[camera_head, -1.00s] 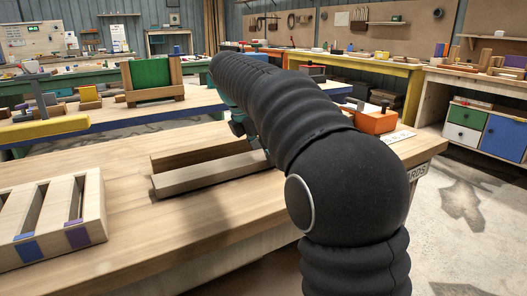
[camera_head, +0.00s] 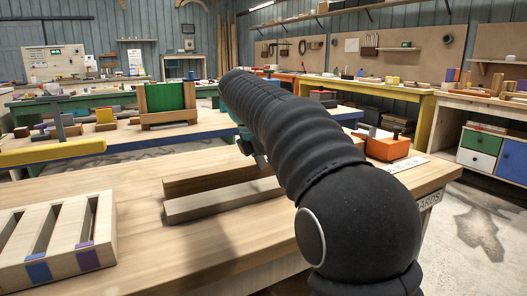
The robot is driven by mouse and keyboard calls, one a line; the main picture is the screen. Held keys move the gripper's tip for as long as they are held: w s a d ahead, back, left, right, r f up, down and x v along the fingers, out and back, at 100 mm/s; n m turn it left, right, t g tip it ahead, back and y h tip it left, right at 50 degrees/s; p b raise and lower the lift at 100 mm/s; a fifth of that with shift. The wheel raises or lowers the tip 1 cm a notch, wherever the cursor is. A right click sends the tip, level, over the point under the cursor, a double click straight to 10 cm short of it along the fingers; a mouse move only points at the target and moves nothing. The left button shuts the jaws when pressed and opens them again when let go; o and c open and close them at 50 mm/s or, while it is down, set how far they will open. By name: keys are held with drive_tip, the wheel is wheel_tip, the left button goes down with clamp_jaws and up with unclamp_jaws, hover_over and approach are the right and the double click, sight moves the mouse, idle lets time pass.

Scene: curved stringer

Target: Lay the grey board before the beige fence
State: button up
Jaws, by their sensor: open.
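A long grey-brown board (camera_head: 222,202) lies flat on the light wooden bench, its right end passing behind my black arm. A second, browner strip (camera_head: 205,183) lies behind it, roughly parallel; this may be the beige fence, but I cannot tell for sure. My gripper (camera_head: 258,158) is at the end of my arm, above the right part of the boards. Its dark fingers are mostly hidden behind my arm, and nothing shows held in it. Whether the fingers touch a board is hidden.
A pale slotted rack (camera_head: 108,208) with blue and purple marks stands at the bench's left. An orange box (camera_head: 388,148) stands at the bench's back right, beside a label strip (camera_head: 406,164). The bench front (camera_head: 165,265) is clear. A blue-edged bench (camera_head: 130,135) stands behind.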

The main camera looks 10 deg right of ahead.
drive_tip(key=v, duration=0.9)
drive_tip(key=shift+r, duration=0.3)
